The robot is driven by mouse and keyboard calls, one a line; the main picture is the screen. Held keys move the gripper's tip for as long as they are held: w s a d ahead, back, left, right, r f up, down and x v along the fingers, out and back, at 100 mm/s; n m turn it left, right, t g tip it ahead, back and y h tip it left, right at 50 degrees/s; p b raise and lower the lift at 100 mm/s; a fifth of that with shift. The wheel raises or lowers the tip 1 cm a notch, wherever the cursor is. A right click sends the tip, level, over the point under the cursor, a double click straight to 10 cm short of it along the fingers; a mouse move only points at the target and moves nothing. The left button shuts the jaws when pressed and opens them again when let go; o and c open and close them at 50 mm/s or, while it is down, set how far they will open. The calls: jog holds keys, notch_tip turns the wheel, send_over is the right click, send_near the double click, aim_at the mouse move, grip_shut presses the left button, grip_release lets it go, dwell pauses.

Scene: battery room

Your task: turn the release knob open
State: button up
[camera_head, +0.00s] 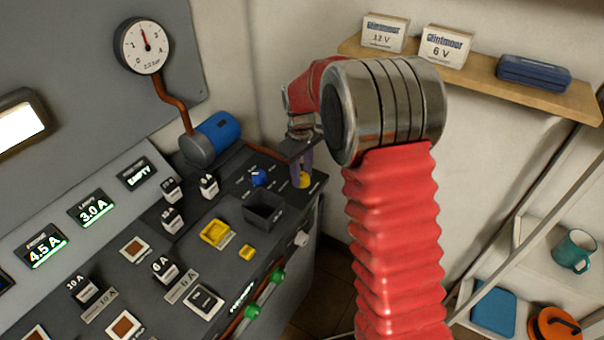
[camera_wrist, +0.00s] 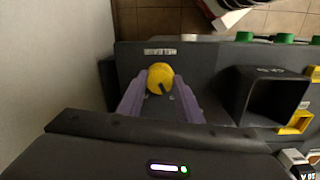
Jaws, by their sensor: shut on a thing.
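The release knob is, as far as I can tell, the round yellow knob (camera_wrist: 159,75) at the far end of the dark console, by a small label too blurred to read. In the wrist view a dark pointer mark on it points down and slightly right. My gripper (camera_wrist: 160,84) has its purple fingers on either side of the knob, shut on it. In the head view my gripper (camera_head: 301,166) reaches down onto the yellow knob (camera_head: 304,181), partly covering it.
A blue knob (camera_head: 259,177) and an open dark box (camera_head: 263,212) stand close to the left on the console. A blue cylinder (camera_head: 218,132) is behind. Green handles (camera_head: 277,275) line the front edge. A wall shelf (camera_head: 480,75) holds boxes at upper right.

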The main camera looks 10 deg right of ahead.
jog(key=m, duration=1.4)
jog(key=shift+w, duration=0.1)
dwell(0.4)
jog(key=o, duration=1)
jog(key=shift+o, duration=0.2)
notch_tip(320, 180, up, 14)
jog(key=shift+a, duration=0.15)
jog(key=shift+w+f, duration=0.1)
jog(key=shift+f, duration=0.05)
